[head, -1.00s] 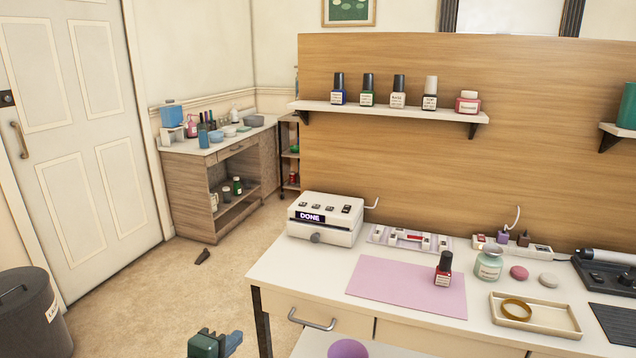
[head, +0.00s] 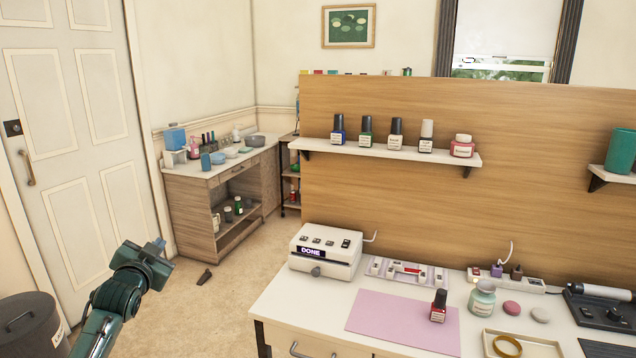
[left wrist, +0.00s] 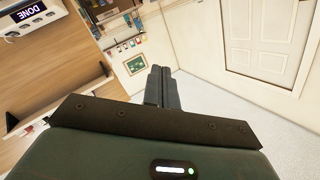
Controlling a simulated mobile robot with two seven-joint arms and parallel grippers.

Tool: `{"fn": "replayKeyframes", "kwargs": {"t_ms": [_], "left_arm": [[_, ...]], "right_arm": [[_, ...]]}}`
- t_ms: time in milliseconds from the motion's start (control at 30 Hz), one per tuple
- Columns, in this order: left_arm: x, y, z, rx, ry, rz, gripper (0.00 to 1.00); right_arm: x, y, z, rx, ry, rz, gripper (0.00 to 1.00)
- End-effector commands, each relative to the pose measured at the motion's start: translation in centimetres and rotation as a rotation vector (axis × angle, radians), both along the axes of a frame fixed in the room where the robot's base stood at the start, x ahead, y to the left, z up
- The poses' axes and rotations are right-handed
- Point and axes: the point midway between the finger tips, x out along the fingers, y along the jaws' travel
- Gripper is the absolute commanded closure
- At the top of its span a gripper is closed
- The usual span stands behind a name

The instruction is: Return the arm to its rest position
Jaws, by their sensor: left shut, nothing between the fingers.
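My left gripper (head: 158,243) is raised at the lower left of the head view, over the carpet and well left of the desk. It also shows in the left wrist view (left wrist: 161,72), where its two fingers lie together with nothing between them. My teal left arm (head: 122,290) comes up from the bottom edge. My right gripper is in neither current view.
The white desk (head: 275,310) holds a device reading DONE (head: 325,250), a pink mat (head: 390,318), a dark red polish bottle (head: 438,306) and a tray (head: 486,342). A dark bin (head: 30,325) stands at the lower left. The carpet between is mostly clear.

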Motion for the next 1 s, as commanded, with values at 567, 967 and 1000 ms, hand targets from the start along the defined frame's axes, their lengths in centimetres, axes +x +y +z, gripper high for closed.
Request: {"fn": "replayKeyframes", "kwargs": {"t_ms": [567, 967, 1000], "left_arm": [[-12.2, -9.6, -16.4, -0.301, 0.208, -0.105, 1.00], [-34.4, -19.7, -26.0, -0.492, 0.500, -0.190, 1.00], [-35.8, -20.2, -26.1, -0.507, 0.516, -0.191, 1.00]], "right_arm": [[-0.2, -0.5, -1.3, -0.035, 0.017, 0.000, 0.50], [-0.2, -0.5, -1.3, -0.035, 0.017, 0.000, 0.50], [-0.2, -0.5, -1.3, -0.035, 0.017, 0.000, 0.50]]}}
